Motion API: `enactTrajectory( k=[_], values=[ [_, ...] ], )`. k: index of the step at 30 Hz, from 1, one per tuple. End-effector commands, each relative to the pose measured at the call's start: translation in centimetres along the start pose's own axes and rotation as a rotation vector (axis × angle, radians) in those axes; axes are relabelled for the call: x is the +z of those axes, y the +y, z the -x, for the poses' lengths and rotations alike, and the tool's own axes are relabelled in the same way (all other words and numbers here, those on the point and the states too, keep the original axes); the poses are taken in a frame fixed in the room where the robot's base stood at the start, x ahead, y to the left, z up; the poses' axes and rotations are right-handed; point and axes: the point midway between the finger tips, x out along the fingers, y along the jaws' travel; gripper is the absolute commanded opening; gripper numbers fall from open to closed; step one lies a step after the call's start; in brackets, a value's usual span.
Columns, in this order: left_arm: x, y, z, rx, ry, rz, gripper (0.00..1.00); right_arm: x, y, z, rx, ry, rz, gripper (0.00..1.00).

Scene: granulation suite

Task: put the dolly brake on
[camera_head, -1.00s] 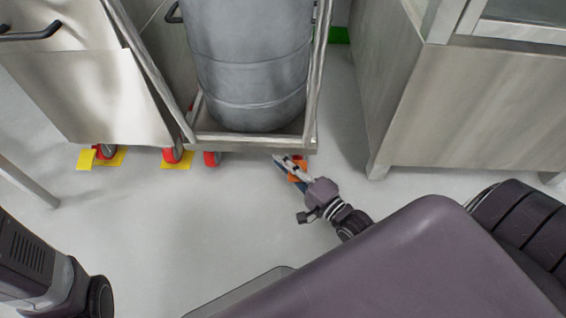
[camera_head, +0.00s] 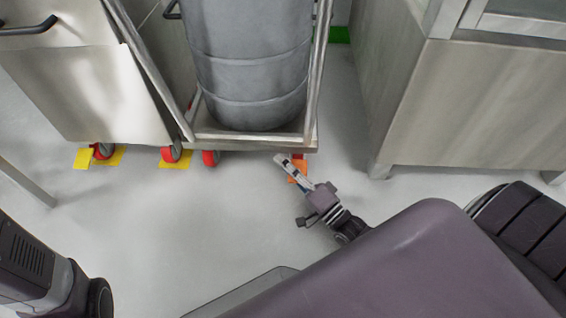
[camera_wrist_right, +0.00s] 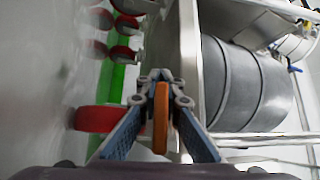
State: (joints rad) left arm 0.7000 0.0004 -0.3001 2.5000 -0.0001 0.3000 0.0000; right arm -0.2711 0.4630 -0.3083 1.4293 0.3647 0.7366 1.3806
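The dolly (camera_head: 255,143) is a steel frame on red wheels that carries a large grey drum (camera_head: 250,70). An orange brake pedal (camera_head: 298,171) sticks out low at its front right corner. My right gripper (camera_head: 281,160) is low at this corner, right beside the pedal in the head view. In the right wrist view, the orange pedal (camera_wrist_right: 161,118) shows upright between the two blue-padded fingers of my right gripper (camera_wrist_right: 161,80). The fingertips look close together, but whether they touch the pedal is unclear. My left gripper is out of view.
A steel cabinet (camera_head: 450,110) stands to the right of the dolly. The floor (camera_head: 180,220) in front is clear.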

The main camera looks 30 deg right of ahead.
Motion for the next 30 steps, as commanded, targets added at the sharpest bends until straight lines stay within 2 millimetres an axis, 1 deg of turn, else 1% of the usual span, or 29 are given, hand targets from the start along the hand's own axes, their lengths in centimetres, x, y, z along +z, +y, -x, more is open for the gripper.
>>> enactTrajectory(
  k=[10,12,14,23,26,30],
  values=[
    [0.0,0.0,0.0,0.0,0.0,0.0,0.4,0.0,0.1,0.1,-0.009,0.0,0.012,0.0],
    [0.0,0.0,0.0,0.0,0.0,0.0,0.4,0.0,0.1,0.1,-0.009,0.0,0.012,0.1],
    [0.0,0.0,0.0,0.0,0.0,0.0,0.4,0.0,0.1,0.1,-0.009,0.0,0.012,0.14],
    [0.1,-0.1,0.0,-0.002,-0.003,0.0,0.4,0.0,0.0,0.1,-0.009,0.0,0.011,0.14],
    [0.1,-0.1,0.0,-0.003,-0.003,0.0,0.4,0.0,0.1,0.6,-0.008,-0.001,0.011,0.14],
    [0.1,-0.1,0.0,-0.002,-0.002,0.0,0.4,0.0,0.0,2.5,-0.006,-0.002,0.011,0.14]
  ],
)
